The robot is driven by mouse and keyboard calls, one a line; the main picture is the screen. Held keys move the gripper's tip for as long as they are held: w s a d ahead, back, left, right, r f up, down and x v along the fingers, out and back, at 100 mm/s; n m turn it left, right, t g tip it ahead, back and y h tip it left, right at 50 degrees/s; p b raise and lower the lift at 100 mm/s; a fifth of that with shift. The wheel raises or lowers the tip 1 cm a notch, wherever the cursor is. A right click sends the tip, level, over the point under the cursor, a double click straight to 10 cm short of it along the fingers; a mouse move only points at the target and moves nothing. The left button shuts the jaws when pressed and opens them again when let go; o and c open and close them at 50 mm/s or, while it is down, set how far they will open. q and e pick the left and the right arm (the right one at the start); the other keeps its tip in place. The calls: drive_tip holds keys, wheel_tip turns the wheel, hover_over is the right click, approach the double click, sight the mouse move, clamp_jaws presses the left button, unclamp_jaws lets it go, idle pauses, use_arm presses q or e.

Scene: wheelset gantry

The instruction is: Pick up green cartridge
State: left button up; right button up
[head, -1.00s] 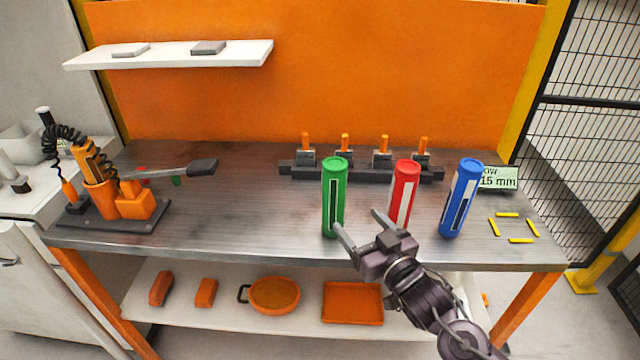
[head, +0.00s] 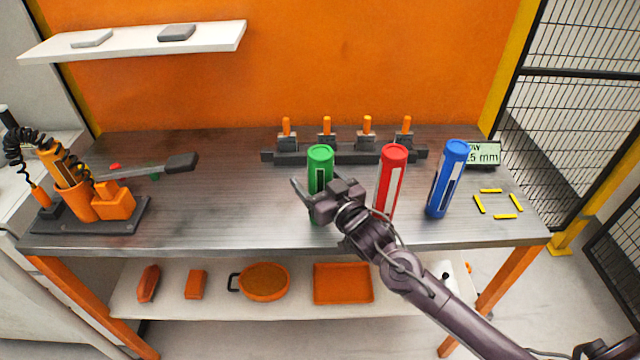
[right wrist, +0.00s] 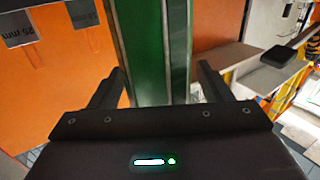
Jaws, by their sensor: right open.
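The green cartridge (head: 320,160) stands upright on the metal bench, left of the red cartridge (head: 391,180) and the blue cartridge (head: 447,180). My right gripper (head: 315,198) is in front of it and hides part of its lower half. In the right wrist view the green cartridge (right wrist: 145,50) stands between the two open fingers (right wrist: 158,85), with a gap visible on each side. Whether it is fully within the jaws I cannot tell. My left gripper is not in view.
The metal bench top (head: 225,205) is clear left of the green cartridge. A dark rack with orange-handled clamps (head: 345,154) stands behind. An orange tool stand (head: 90,200) is at the left, and yellow corner marks (head: 497,204) lie at the right.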

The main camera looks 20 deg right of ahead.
drive_tip(key=c, duration=1.3)
drive_tip(key=shift+r, duration=0.1)
